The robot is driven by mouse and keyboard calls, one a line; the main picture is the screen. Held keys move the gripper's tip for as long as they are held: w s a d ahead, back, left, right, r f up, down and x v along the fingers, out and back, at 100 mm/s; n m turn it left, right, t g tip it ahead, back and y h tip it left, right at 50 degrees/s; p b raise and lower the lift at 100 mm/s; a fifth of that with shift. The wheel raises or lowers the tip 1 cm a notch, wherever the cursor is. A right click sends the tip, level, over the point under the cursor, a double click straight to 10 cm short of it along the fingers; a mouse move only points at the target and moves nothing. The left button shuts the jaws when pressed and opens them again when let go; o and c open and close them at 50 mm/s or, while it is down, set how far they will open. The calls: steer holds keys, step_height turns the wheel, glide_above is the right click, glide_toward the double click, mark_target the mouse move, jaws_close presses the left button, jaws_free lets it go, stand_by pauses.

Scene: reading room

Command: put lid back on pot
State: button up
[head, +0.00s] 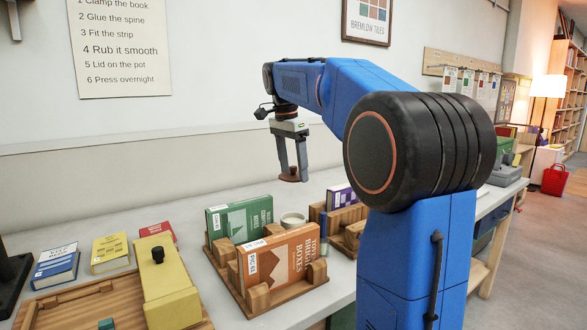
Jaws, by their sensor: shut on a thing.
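My gripper (292,168) hangs pointing down in the air above the bench. It is shut on a small round brown lid (289,178), held roughly level at the fingertips. A pale round pot (292,217) with its rim facing up shows between the green book and the orange book. Its lower part is hidden by the orange book. The lid is well above the pot and apart from it, roughly over it in the picture. How far apart they are in depth I cannot tell.
The green book (240,220) and orange book (280,260) stand upright in wooden holders close around the pot. A purple book (341,196) stands to the right. A yellow block with a black knob (168,285) and several flat books are at left.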

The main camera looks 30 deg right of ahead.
steer(key=shift+f, duration=2.2)
steer(key=shift+f, duration=0.65)
steer(key=shift+f, duration=1.35)
steer(key=shift+f, duration=2.25)
stand_by(1.1)
steer(key=o, duration=1.1)
